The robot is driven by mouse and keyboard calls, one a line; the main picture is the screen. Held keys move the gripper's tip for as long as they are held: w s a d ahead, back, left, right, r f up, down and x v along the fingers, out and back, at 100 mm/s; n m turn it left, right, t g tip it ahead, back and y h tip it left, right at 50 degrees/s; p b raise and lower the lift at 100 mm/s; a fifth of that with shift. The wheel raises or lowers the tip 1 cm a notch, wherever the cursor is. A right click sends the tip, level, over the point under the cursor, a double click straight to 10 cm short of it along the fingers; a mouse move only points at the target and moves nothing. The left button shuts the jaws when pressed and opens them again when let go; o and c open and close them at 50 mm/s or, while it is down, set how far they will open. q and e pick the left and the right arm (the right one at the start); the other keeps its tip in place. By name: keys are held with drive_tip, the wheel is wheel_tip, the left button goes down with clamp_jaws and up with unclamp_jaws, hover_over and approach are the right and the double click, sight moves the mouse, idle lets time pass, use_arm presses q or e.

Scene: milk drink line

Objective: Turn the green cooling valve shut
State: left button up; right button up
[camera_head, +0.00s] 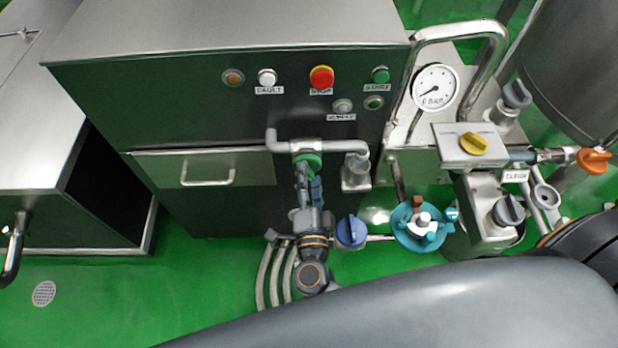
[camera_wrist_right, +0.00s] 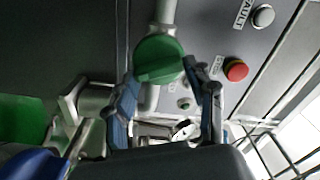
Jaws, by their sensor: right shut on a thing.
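The green cooling valve (camera_head: 310,160) sits on a grey pipe on the front of the dark steel cabinet. In the right wrist view its round green knob (camera_wrist_right: 158,58), with a raised grip bar, lies between my blue-padded fingers. My right gripper (camera_head: 308,178) reaches up to the valve from below and is shut on it; it also shows in the right wrist view (camera_wrist_right: 162,80). In the head view the gripper hides the lower part of the knob. My left gripper is not in view.
The red stop button (camera_head: 321,78) is on the panel above. A drawer handle (camera_head: 208,177) sticks out at the left. Green floor is free at lower left.

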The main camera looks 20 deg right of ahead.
drive_tip(key=m+b, duration=0.1)
drive_tip(key=m, duration=0.4)
drive_tip(key=shift+f, duration=0.15)
idle(0.6)
drive_tip(key=o, duration=1.2)
drive_tip(key=shift+c, duration=0.2)
drive_tip(key=shift+s, duration=0.15)
drive_tip(key=v, duration=1.1)
drive_tip(key=shift+s, duration=0.35)
drive_tip(key=shift+a, duration=0.1)
